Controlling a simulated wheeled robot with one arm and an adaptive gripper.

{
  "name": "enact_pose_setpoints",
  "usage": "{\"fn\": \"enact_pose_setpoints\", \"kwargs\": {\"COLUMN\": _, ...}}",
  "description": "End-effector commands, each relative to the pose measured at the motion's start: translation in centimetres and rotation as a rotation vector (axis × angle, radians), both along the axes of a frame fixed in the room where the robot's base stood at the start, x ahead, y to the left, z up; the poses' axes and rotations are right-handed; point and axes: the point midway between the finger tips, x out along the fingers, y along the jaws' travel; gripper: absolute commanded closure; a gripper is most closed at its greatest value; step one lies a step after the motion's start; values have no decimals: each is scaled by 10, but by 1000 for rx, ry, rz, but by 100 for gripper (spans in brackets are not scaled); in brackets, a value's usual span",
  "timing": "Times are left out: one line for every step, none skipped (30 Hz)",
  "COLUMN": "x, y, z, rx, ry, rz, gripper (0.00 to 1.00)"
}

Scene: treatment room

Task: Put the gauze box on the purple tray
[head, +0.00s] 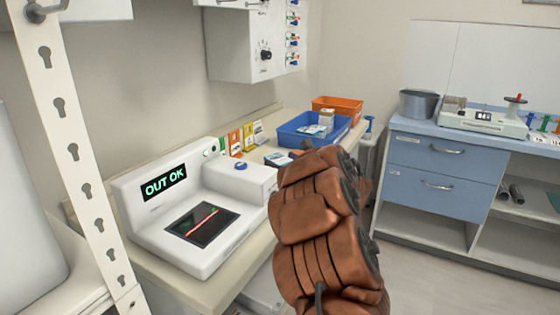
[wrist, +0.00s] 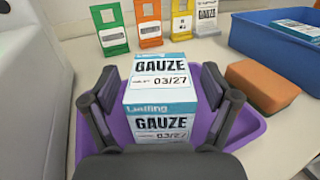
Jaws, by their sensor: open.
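The gauze box (wrist: 160,85), white and teal with "GAUZE 03/27" on it, sits upright on the purple tray (wrist: 90,135) in the wrist view. The tray's rim shows on both sides of the box. My gripper (wrist: 160,80) is open, with one dark finger on each side of the box. Small gaps seem to separate the fingers from its sides. The near part of the tray is hidden by my gripper. In the head view my brown-orange arm covers the gripper and most of this spot.
A white device (head: 165,225) reading "OUT OK" stands left on the counter. A blue bin (head: 300,134) and an orange bin (head: 340,105) stand behind. An orange-brown block (wrist: 262,82) lies right of the tray. Coloured label cards (wrist: 148,22) stand behind it.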

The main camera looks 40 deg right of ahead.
Motion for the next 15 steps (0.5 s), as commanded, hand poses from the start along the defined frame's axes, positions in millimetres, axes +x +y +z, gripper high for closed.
{"fn": "enact_pose_setpoints", "kwargs": {"x": -9, "y": -1, "z": -2, "rx": -2, "ry": 3, "rz": -5, "gripper": 13}}
{"fn": "enact_pose_setpoints", "kwargs": {"x": -14, "y": 0, "z": -1, "rx": -1, "ry": 2, "rz": -6, "gripper": 13}}
{"fn": "enact_pose_setpoints", "kwargs": {"x": -20, "y": 0, "z": -1, "rx": -1, "ry": 1, "rz": -6, "gripper": 13}}
{"fn": "enact_pose_setpoints", "kwargs": {"x": -25, "y": 1, "z": -1, "rx": -1, "ry": 0, "rz": -5, "gripper": 13}}
{"fn": "enact_pose_setpoints", "kwargs": {"x": -31, "y": 2, "z": -1, "rx": -1, "ry": 1, "rz": -5, "gripper": 13}}
{"fn": "enact_pose_setpoints", "kwargs": {"x": -38, "y": 2, "z": -2, "rx": -2, "ry": 3, "rz": -6, "gripper": 13}}
{"fn": "enact_pose_setpoints", "kwargs": {"x": -44, "y": 2, "z": -2, "rx": -2, "ry": 3, "rz": -6, "gripper": 13}}
{"fn": "enact_pose_setpoints", "kwargs": {"x": -50, "y": 3, "z": -1, "rx": -2, "ry": 2, "rz": -5, "gripper": 13}}
{"fn": "enact_pose_setpoints", "kwargs": {"x": -57, "y": 4, "z": -1, "rx": -2, "ry": 1, "rz": -7, "gripper": 13}}
{"fn": "enact_pose_setpoints", "kwargs": {"x": -63, "y": 4, "z": -1, "rx": -3, "ry": 2, "rz": -8, "gripper": 13}}
{"fn": "enact_pose_setpoints", "kwargs": {"x": -69, "y": 5, "z": -2, "rx": -3, "ry": 3, "rz": -7, "gripper": 13}}
{"fn": "enact_pose_setpoints", "kwargs": {"x": -75, "y": 6, "z": -1, "rx": -2, "ry": 2, "rz": -5, "gripper": 13}}
{"fn": "enact_pose_setpoints", "kwargs": {"x": -80, "y": 7, "z": -1, "rx": -2, "ry": 1, "rz": -4, "gripper": 13}}
{"fn": "enact_pose_setpoints", "kwargs": {"x": -85, "y": 7, "z": -1, "rx": -2, "ry": 1, "rz": -4, "gripper": 13}}
{"fn": "enact_pose_setpoints", "kwargs": {"x": -91, "y": 8, "z": -1, "rx": -2, "ry": 2, "rz": -6, "gripper": 13}}
